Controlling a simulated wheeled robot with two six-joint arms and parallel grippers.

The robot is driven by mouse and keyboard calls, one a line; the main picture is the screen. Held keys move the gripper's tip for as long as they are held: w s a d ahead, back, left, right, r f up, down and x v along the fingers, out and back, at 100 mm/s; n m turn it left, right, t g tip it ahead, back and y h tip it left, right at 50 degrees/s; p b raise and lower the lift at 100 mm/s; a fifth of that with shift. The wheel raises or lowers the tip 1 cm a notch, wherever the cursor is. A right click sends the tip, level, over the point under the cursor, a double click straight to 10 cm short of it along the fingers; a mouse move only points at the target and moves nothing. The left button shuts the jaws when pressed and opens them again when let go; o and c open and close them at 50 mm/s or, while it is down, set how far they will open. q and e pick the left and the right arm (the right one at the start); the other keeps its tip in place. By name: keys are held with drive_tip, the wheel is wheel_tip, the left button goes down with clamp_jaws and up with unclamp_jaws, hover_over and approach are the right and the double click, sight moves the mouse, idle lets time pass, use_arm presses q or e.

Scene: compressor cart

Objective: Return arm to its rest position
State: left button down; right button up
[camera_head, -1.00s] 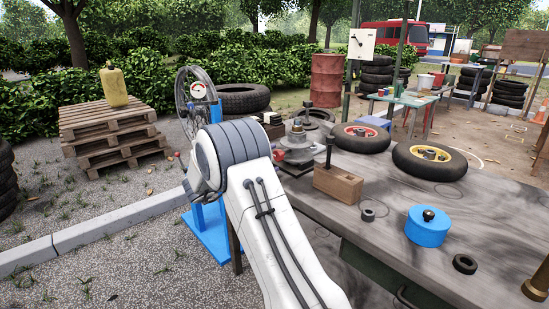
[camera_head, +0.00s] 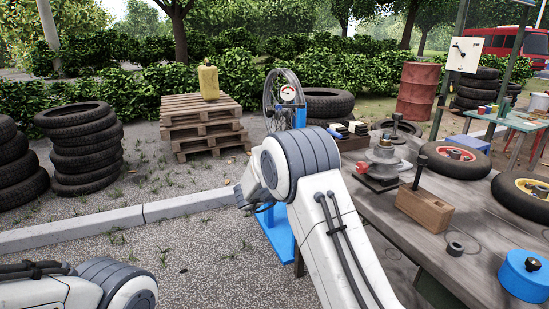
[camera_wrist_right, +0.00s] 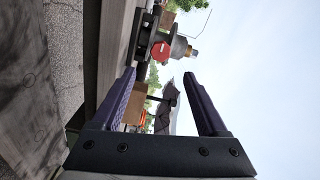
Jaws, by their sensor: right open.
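My right arm (camera_head: 335,235) is white and grey and rises from the bottom of the head view, bent at a large ribbed joint beside the workbench. Beyond the fingers are a red-knobbed metal device (camera_wrist_right: 162,50), a tan block and sky. Part of my left arm (camera_head: 85,285) shows at the lower left of the head view; its gripper is out of frame.
The workbench (camera_head: 425,250) at right carries a wooden block (camera_head: 425,207), a blue round container (camera_head: 523,276) and wheels (camera_head: 453,160). A blue stand (camera_head: 279,235) with a gauge is just behind my right arm. Tyre stacks (camera_head: 82,150) and pallets (camera_head: 203,125) stand left. Gravel between is clear.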

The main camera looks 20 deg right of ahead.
drive_tip(key=w+a+n+t+y, duration=0.7)
drive_tip(key=n+t+y, duration=0.3)
drive_tip(key=n, duration=0.5)
drive_tip(key=s+a+f+n+y, duration=0.4)
drive_tip(key=a+f+n+y, duration=0.1)
drive_tip(key=a+n, duration=0.2)
drive_tip(key=s+a+f+n+g+y, duration=0.1)
drive_tip(key=s+f+n+g, duration=0.25)
drive_tip(key=s, duration=0.45)
drive_tip(key=s+a+f+n+g+y, duration=0.1)
drive_tip(key=s+f+n+g, duration=0.25)
drive_tip(key=s, duration=0.45)
drive_tip(key=s+a+f+n+g+y, duration=0.15)
drive_tip(key=s+n, duration=0.25)
drive_tip(key=s, duration=0.4)
drive_tip(key=s+a+r+n+g, duration=0.2)
drive_tip(key=s+a+r+n, duration=0.15)
drive_tip(key=s+a, duration=0.35)
drive_tip(key=s+a+r+n+g, duration=0.1)
drive_tip(key=s+a+r+n, duration=0.1)
drive_tip(key=s+a+n, duration=0.35)
wheel_tip(320, 180, up, 28)
drive_tip(key=s+m+p, duration=0.1)
drive_tip(key=m+p, duration=0.1)
drive_tip(key=p, duration=2.6)
drive_tip(key=shift+a+p, duration=0.35)
drive_tip(key=shift+a, duration=0.1)
